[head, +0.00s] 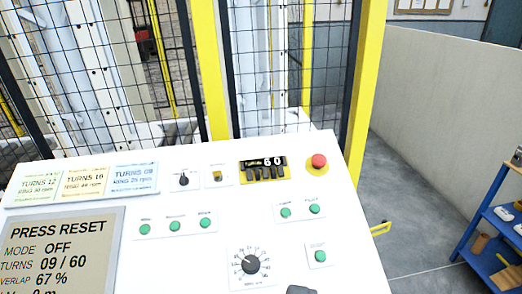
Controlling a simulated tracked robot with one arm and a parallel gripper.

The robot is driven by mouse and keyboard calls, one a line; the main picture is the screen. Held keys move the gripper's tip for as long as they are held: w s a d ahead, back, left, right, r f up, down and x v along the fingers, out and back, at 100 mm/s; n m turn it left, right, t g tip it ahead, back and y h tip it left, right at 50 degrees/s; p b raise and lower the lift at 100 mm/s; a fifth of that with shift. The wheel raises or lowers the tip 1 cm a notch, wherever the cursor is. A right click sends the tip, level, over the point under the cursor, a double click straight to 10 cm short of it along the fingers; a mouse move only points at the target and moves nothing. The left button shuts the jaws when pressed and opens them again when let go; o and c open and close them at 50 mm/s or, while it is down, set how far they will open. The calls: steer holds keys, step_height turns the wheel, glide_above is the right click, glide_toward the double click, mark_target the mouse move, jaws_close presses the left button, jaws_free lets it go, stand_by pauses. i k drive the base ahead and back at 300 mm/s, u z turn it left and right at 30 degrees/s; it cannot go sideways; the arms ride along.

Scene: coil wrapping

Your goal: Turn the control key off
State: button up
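The white control panel (110,222) fills the lower left and middle of the head view. A small switch with a yellowish centre (217,177) sits near its top edge and looks like the control key; its position is too small to read. A black rotary selector (183,180) is just left of it. The display (62,248) reads PRESS RESET, MODE OFF, TURNS 09 / 60, OVERLAP 67 %.
A mesh fence with yellow posts (357,95) stands behind. A blue shelf (490,245) is at right, beyond clear floor.

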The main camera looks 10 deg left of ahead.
mark_target(218, 174)
steer(key=u, duration=0.1)
steer(key=i, duration=0.95)
steer(key=u, duration=0.55)
